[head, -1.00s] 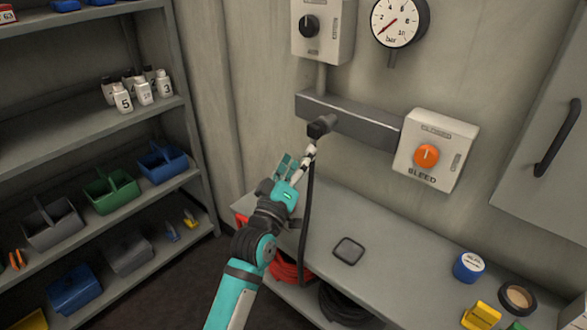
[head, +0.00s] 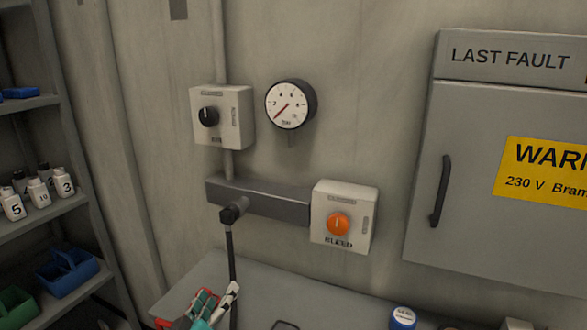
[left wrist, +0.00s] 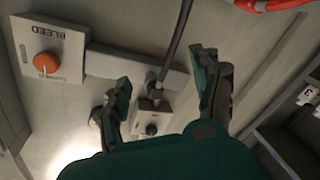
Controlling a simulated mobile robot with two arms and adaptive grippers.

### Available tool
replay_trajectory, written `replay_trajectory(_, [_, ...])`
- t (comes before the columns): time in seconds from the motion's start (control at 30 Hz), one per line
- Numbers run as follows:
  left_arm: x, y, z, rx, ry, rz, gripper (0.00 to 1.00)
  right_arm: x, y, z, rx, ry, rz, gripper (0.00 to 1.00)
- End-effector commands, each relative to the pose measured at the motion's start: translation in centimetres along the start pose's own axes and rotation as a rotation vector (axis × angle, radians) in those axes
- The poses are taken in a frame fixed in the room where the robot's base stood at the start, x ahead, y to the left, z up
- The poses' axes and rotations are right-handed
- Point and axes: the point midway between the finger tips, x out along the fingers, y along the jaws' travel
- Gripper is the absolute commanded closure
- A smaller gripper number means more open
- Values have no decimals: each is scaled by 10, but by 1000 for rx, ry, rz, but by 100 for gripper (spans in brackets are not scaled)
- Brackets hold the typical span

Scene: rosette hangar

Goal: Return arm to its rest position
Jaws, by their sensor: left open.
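My left gripper (head: 214,304) is at the lower edge of the head view, teal with pale fingertips, and most of its arm is out of frame. It is below the black hose plug (head: 233,211) and beside its hanging hose (head: 231,256). In the left wrist view the two fingers of the gripper (left wrist: 163,68) are spread apart with nothing held. The dark hose (left wrist: 177,42) shows between them in the picture, seemingly beyond the tips. My right gripper is not in view.
The wall holds a grey manifold bar (head: 270,200), a BLEED box (head: 356,199) with an orange knob, a black-knob box (head: 236,118) and a gauge (head: 290,104). A grey bench (head: 262,290) lies below. Shelves (head: 62,218) stand left, a cabinet (head: 430,250) right.

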Motion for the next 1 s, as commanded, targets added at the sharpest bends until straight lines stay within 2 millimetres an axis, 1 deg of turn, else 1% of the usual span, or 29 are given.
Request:
replay_trajectory(0.03, [-21, -14, 30, 75, -122, -56, 34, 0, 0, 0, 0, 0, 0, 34])
replay_trajectory(0.07, [-34, -21, 46, 122, -199, -90, 34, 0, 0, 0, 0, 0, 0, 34])
replay_trajectory(0.1, [-53, -32, 67, 184, -302, -132, 34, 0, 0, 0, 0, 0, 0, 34])
replay_trajectory(0.17, [-83, -45, 92, 265, -440, -185, 34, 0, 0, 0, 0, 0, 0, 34])
replay_trajectory(0.2, [-101, -53, 104, 309, -520, -212, 34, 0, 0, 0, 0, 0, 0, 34])
replay_trajectory(0.23, [-114, -58, 113, 338, -576, -231, 34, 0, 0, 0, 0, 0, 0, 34])
replay_trajectory(0.3, [-142, -67, 127, 396, -686, -264, 34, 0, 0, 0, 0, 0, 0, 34])
replay_trajectory(0.43, [-187, -80, 145, 474, -856, -312, 34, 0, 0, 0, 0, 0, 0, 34])
replay_trajectory(0.6, [-239, -91, 157, 549, -1040, -353, 34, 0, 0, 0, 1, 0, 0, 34])
replay_trajectory(0.7, [-268, -95, 160, 585, -1140, -372, 34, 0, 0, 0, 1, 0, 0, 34])
replay_trajectory(0.77, [-285, -97, 161, 605, -1197, -383, 34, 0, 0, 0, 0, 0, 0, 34])
replay_trajectory(0.8, [-285, -102, 168, 609, -1213, -386, 34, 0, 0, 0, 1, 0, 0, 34])
replay_trajectory(1.0, [-271, -132, 210, 602, -1229, -388, 34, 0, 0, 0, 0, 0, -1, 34])
